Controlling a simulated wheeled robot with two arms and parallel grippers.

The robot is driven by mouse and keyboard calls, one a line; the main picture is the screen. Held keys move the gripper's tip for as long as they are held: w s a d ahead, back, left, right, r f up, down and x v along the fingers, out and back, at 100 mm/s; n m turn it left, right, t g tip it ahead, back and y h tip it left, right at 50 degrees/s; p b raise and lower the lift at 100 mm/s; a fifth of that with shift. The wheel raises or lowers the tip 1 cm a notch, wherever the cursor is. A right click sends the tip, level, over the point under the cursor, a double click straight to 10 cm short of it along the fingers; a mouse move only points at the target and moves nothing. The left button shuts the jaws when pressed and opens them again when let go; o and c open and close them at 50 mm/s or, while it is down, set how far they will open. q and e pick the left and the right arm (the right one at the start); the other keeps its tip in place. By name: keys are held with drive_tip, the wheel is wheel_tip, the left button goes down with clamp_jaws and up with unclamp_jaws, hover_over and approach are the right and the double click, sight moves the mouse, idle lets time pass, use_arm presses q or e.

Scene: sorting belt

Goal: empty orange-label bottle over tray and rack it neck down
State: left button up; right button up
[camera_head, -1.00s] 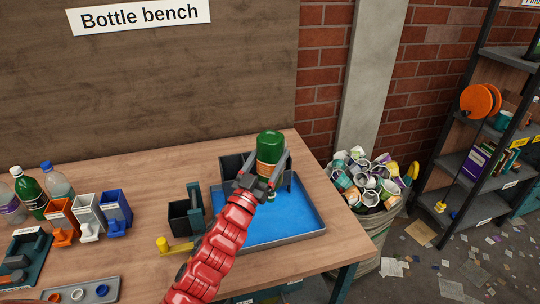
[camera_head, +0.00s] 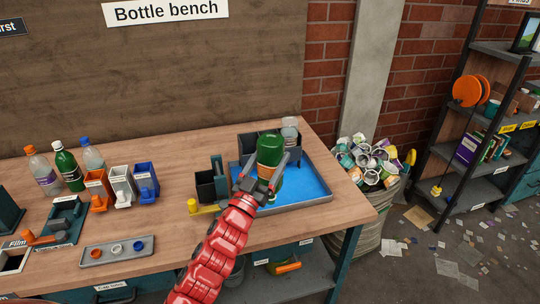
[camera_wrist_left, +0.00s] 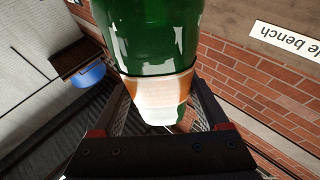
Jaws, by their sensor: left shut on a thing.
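My left gripper (camera_head: 268,172) is shut on a green bottle (camera_head: 270,149) with an orange and white label. The bottle is base up, its neck pointing down over the blue-floored tray (camera_head: 318,200). The gripper and arm hide part of its lower end. In the left wrist view the bottle (camera_wrist_left: 155,35) fills the top middle, its label (camera_wrist_left: 158,92) just beyond the fingers. A dark rack (camera_head: 247,143) stands at the back of the tray, partly hidden by the held bottle. A clear bottle (camera_head: 290,130) stands at the rack's right side. My right gripper is not in view.
Several bottles (camera_head: 68,168) stand at the left back, behind orange, white and blue bins (camera_head: 122,187). A dark box with a yellow knob (camera_head: 207,188) is left of the tray. A grey cap tray (camera_head: 117,250) lies in front. A full bin (camera_head: 365,168) stands right of the bench.

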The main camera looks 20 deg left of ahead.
use_arm(q)
drive_tip(key=shift+y, duration=0.4)
drive_tip(key=f, duration=0.3)
drive_tip(key=s+f, duration=0.1)
drive_tip(key=f, duration=0.1)
drive_tip(key=shift+s+d+f, duration=0.15)
drive_tip(key=shift+d+f, duration=0.05)
drive_tip(key=shift+f, duration=0.2)
drive_tip(key=s+d+f+n+y, duration=0.1)
drive_tip(key=s+f, duration=0.5)
drive_tip(key=f, duration=0.5)
drive_tip(key=s+d+f+n+y, duration=0.1)
drive_tip(key=s+f, duration=0.4)
drive_tip(key=f, duration=0.5)
drive_tip(key=shift+s+d+f+y, duration=0.15)
drive_tip(key=shift+s+f+y, duration=0.25)
drive_tip(key=shift+y, duration=0.2)
